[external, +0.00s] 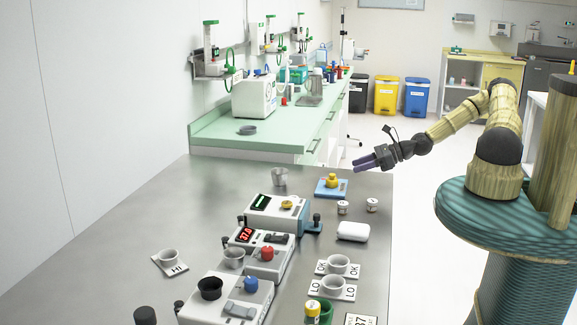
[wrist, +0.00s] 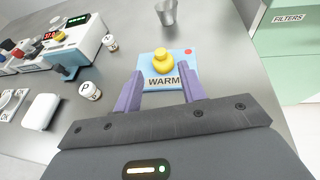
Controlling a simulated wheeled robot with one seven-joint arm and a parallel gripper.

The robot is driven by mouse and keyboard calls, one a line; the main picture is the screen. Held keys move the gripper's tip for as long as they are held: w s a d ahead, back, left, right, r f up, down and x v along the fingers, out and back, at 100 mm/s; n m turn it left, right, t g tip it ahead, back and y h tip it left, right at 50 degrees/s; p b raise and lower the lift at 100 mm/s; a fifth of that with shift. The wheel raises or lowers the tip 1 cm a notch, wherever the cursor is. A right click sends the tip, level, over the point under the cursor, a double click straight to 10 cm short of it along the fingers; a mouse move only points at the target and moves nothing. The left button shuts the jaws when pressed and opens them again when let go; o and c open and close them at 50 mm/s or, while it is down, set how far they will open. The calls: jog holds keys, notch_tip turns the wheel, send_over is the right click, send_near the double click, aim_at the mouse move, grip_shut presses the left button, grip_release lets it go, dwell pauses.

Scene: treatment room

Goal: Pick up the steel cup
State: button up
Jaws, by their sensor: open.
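A steel cup (external: 280,177) stands upright on the grey metal table near its far end. It also shows in the wrist view (wrist: 166,12), cut off by the top edge. My gripper (external: 360,165) is open and empty, above the table's right edge and to the right of the cup. In the wrist view my two purple fingers (wrist: 157,88) are spread apart. The cup lies well beyond the fingertips, with a blue pad marked WARM (wrist: 152,87) between.
A yellow knobbed object (external: 331,180) stands on the blue pad. Labelled jars (external: 343,207), a white rounded block (external: 353,231) and devices with displays (external: 277,212) stand nearer. More cups stand on labels, including HI (external: 169,256). A green counter (external: 215,135) lies behind. The table left of the cup is clear.

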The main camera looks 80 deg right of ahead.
dwell(0.3)
jog(key=o, duration=0.9)
jog(key=w+a+m, duration=0.1)
jog(key=w, duration=0.2)
jog(key=w+a+m+h+b, duration=0.1)
jog(key=w, duration=0.2)
jog(key=w+a+m+h, duration=0.1)
jog(key=w, duration=0.1)
jog(key=shift+w+a+r+t, duration=0.2)
jog(key=shift+w+a+t, duration=0.1)
jog(key=shift+w+a, duration=0.1)
jog(key=w+a+h, duration=0.1)
jog(key=w+m+h, duration=0.1)
jog(key=w, duration=0.1)
jog(key=w+a+m+h+b, duration=0.1)
jog(key=shift+w+a+f+g+h, duration=0.2)
jog(key=shift+w+a+g+h, duration=0.1)
jog(key=shift+a+g+h, duration=0.1)
jog(key=shift+w+a+m+h, duration=0.2)
jog(key=shift+m+h, duration=0.3)
jog(key=shift+r, duration=0.1)
jog(key=shift+d, duration=0.1)
